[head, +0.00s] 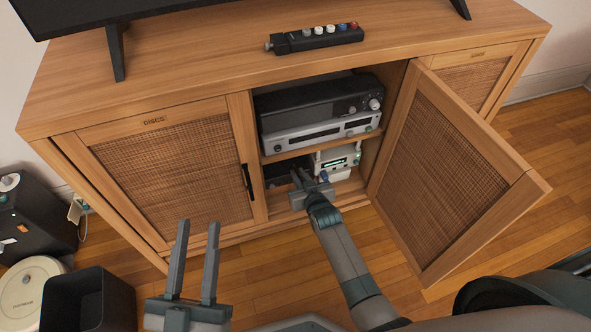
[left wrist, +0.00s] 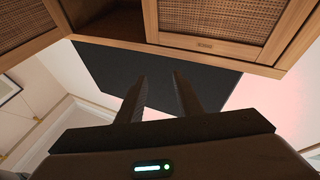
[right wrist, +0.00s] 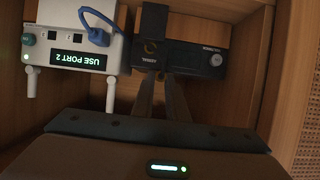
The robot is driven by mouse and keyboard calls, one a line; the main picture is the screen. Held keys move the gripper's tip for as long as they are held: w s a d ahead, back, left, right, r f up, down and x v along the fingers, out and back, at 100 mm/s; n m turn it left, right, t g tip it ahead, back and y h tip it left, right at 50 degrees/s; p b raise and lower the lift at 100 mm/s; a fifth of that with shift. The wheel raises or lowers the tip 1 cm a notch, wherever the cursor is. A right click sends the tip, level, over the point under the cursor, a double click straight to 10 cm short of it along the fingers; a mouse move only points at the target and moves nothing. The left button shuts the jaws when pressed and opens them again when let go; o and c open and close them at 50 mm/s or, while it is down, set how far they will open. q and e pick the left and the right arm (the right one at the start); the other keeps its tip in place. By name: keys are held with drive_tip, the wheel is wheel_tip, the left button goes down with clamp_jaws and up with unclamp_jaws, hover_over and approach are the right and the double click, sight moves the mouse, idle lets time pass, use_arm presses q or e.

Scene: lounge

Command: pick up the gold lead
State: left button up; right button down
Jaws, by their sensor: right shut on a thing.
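In the head view my right gripper (head: 299,177) reaches into the lower shelf of the open cabinet. My left gripper (head: 199,228) is open and empty in front of the closed left door.
A white box (right wrist: 75,52) reading "USE PORT 2" with a blue plug (right wrist: 96,34) stands beside the black device (right wrist: 190,60). The open cabinet door (head: 450,165) stands right of my right arm. Stacked players (head: 320,115) sit above. A black bin (head: 88,300) stands lower left.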

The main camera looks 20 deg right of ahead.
drive_tip(key=shift+r, duration=0.2)
